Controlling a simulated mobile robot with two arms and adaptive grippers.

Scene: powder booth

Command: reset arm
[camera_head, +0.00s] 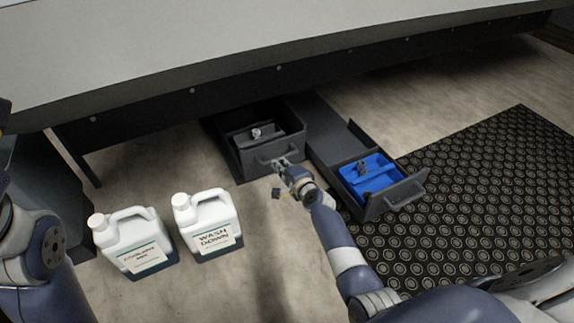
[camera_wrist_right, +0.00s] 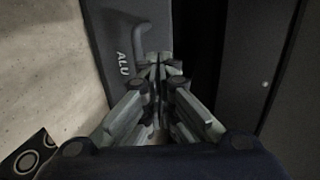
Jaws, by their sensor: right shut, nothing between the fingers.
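My right gripper (camera_head: 283,165) is shut and empty at the front of the left grey drawer (camera_head: 292,133), close to its handle (camera_head: 270,160). I cannot tell whether it touches the handle. In the right wrist view the closed fingers (camera_wrist_right: 158,65) point at a dark drawer front (camera_wrist_right: 130,15) marked "ALU", beside its curved handle (camera_wrist_right: 144,32). My left arm shows at the left edge of the head view, but its gripper is out of sight.
The right drawer (camera_head: 405,190) stands open, with a blue tray (camera_head: 385,181) inside. Two white jugs stand on the floor: the "WASH DOWN" jug (camera_head: 213,212) and another labelled jug (camera_head: 128,231). A black studded mat (camera_head: 480,180) lies at right. A large grey panel (camera_head: 200,45) overhangs.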

